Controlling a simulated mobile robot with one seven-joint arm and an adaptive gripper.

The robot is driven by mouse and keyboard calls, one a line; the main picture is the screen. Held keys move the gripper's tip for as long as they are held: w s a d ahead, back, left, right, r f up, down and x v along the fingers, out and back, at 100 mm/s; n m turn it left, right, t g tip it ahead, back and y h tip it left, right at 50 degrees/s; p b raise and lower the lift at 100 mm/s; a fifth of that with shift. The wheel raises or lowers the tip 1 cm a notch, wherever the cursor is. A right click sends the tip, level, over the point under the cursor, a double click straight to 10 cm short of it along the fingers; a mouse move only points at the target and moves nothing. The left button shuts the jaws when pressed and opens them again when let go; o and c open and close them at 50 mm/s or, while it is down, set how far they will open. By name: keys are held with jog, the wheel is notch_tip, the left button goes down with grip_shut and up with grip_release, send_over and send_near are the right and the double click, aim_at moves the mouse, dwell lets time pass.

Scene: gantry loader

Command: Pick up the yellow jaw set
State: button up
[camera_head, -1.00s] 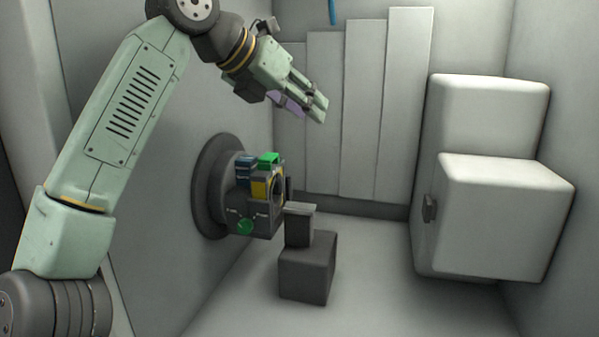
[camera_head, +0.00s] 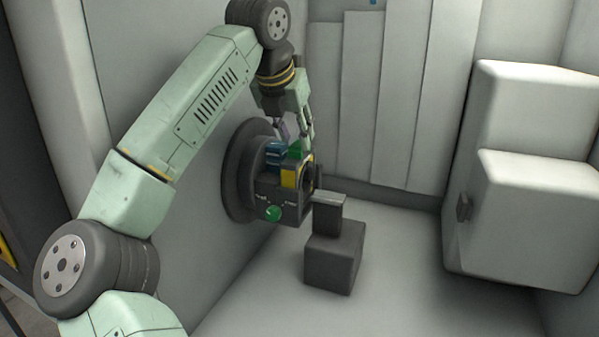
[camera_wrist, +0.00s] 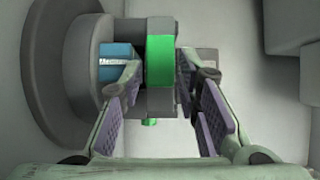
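The yellow jaw set (camera_head: 289,178) shows as a yellow face on the front of the dark unit (camera_head: 268,198) on the left wall, below a green block (camera_head: 296,152). I cannot make out the yellow in the wrist view. My gripper (camera_head: 297,138) is open and points down just above the unit, its fingers near the green block. In the wrist view my gripper (camera_wrist: 162,80) has the green block (camera_wrist: 160,62) in the gap between its fingers. I cannot tell whether either finger touches it.
A blue block (camera_head: 275,152) sits beside the green one, close to my left finger in the wrist view. A round dark flange (camera_head: 236,180) backs the unit. A dark pedestal (camera_head: 333,262) stands at lower right; white boxes (camera_head: 535,215) are farther right. The floor between is clear.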

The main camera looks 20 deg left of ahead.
jog(key=shift+x, duration=1.15)
grip_shut()
jog(key=shift+r, duration=0.1)
